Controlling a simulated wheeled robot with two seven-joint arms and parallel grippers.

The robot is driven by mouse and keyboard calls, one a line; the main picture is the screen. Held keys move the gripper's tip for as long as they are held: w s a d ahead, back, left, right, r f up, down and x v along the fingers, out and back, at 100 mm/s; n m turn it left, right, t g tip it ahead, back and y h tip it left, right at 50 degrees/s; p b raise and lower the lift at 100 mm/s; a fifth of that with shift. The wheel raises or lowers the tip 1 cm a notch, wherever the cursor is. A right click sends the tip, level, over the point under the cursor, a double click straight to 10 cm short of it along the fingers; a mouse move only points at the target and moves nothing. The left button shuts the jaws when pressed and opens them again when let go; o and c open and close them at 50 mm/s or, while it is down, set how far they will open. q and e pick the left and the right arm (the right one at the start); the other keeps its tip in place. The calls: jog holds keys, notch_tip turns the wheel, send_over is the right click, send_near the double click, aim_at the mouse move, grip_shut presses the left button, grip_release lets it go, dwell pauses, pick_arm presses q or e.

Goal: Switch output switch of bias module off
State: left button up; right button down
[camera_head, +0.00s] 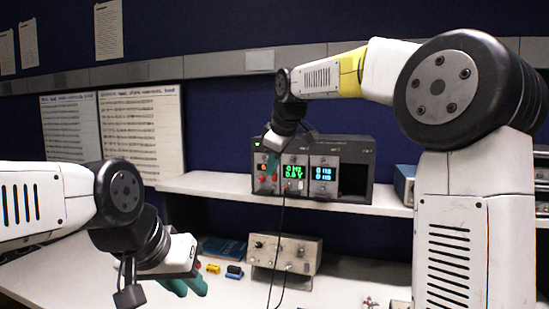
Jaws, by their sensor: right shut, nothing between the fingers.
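An instrument rack (355,152) stands on the shelf and holds several modules. One has a green display (293,171), one a blue display (323,172), and the leftmost has small knobs. I cannot read which is the bias module, nor the switch position. My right gripper (272,168) is shut and empty, pointing down in front of the rack's left modules and partly covering them. I cannot tell whether it touches the panel. My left gripper (190,288) is over the bench at the lower left, its teal fingers apart and empty.
A beige instrument (285,257) with knobs stands on the bench below the shelf. Yellow (213,268) and blue (234,271) small blocks and a blue book (222,247) lie left of it. A black cable hangs before the rack. A blue box (404,183) is at right.

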aim_at(274, 177)
jog(key=w+f, duration=0.4)
jog(key=w, duration=0.2)
jog(key=shift+d, duration=0.2)
jog(key=shift+w, duration=0.1)
jog(key=shift+w+d+f, duration=0.1)
jog(key=shift+w, duration=0.05)
jog(key=shift+r, duration=0.9)
